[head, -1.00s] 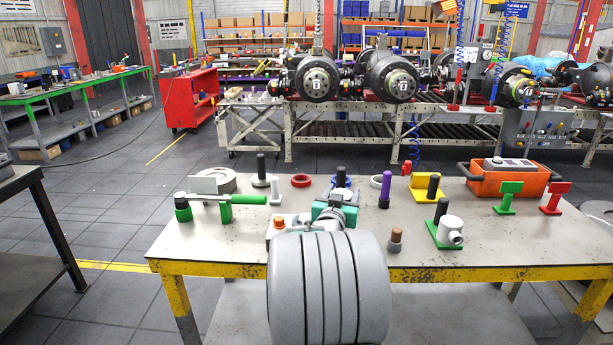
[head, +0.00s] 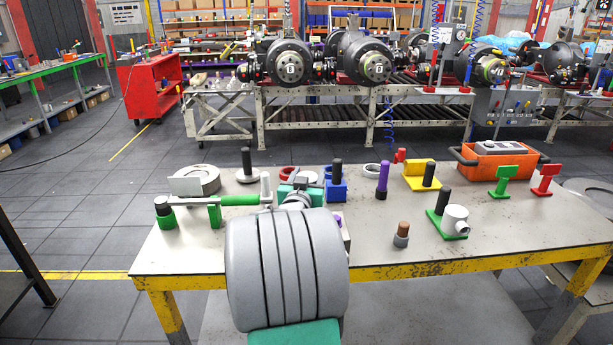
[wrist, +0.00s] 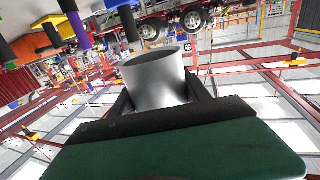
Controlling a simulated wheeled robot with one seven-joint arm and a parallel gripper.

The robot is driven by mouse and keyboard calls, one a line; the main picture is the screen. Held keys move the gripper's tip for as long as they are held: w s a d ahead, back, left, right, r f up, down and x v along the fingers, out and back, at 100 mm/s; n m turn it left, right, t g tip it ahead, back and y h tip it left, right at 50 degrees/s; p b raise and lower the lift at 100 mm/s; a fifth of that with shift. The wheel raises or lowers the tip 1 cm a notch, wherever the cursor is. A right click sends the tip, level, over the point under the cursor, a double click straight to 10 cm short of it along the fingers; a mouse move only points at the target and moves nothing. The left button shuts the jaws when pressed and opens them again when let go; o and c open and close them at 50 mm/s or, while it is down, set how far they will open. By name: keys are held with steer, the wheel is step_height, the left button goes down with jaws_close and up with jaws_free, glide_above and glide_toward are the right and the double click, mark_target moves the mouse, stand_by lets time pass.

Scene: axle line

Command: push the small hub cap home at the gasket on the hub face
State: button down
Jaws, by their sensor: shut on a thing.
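My gripper (wrist: 160,92) is shut on a smooth silver-grey cylinder in the wrist view, which I take to be the small hub cap (wrist: 155,72). The dark fingers grip its sides, and its rounded open end points away from the gripper. Round hub faces show on the axles at the back: a left one (head: 290,68), a middle one (head: 374,68) and a right one (head: 494,70) with a yellow-green rim. I cannot tell which carries the gasket. The cap is apart from them.
A table (head: 330,240) with yellow edges stands before me. Open floor lies between table and axle line.

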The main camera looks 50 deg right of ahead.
steer(key=shift+a, duration=0.1)
steer(key=shift+s+a+f+b, duration=0.1)
steer(key=shift+f+b, duration=0.15)
steer(key=shift+b, duration=0.4)
step_height(320, 180, down, 5)
steer(key=b, duration=0.5)
steer(key=shift+f+b, duration=0.1)
steer(key=shift+b, duration=0.2)
steer(key=shift+b, duration=1.2)
stand_by(0.3)
steer(key=shift+f+b, duration=1.3)
steer(key=shift+b, duration=0.4)
steer(key=shift+r, duration=0.2)
steer(key=shift+r+p, duration=0.3)
steer(key=shift+r, duration=0.35)
